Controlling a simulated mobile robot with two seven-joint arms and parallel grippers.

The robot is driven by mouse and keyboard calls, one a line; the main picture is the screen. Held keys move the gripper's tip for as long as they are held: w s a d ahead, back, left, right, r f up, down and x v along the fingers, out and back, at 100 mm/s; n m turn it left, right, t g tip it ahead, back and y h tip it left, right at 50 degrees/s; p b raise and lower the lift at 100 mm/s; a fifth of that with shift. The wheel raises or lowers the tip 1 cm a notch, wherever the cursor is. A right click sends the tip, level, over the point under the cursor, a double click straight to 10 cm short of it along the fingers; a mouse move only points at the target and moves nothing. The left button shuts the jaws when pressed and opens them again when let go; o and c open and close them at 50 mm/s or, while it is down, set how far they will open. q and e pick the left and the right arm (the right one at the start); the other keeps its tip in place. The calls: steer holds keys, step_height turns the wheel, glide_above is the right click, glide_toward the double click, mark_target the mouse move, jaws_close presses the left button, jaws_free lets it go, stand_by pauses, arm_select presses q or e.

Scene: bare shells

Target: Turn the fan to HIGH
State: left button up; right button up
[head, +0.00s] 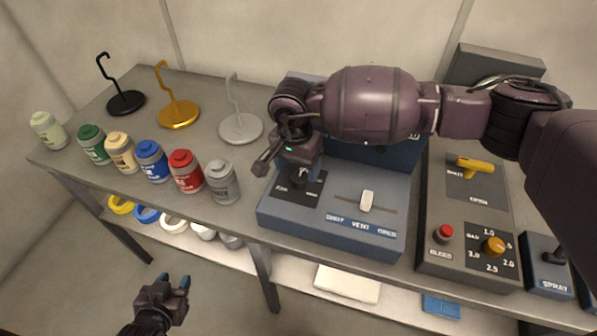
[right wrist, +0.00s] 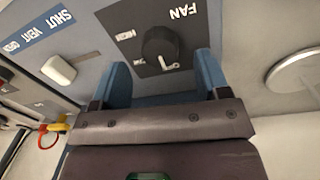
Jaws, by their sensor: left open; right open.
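The fan control is a dark plate marked FAN on the left part of the blue panel (head: 330,222). In the head view the knob (head: 298,180) is partly hidden by my right gripper (head: 292,172). That gripper is open, its blue fingers (right wrist: 162,72) on either side of the knob; I cannot tell whether they touch it. My left gripper (head: 170,291) is open and empty, low in front of the bench.
A white slider (head: 366,201) marked SHUT, VENT, OPEN sits right of the fan plate. A grey panel (head: 432,262) with a red button and yellow knob is farther right. Several paint bottles (head: 187,171) and three hook stands (head: 240,127) stand left.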

mark_target(299, 177)
steer(key=shift+d+f, duration=0.1)
steer(key=shift+f, duration=1.5)
steer(key=shift+c, duration=0.5)
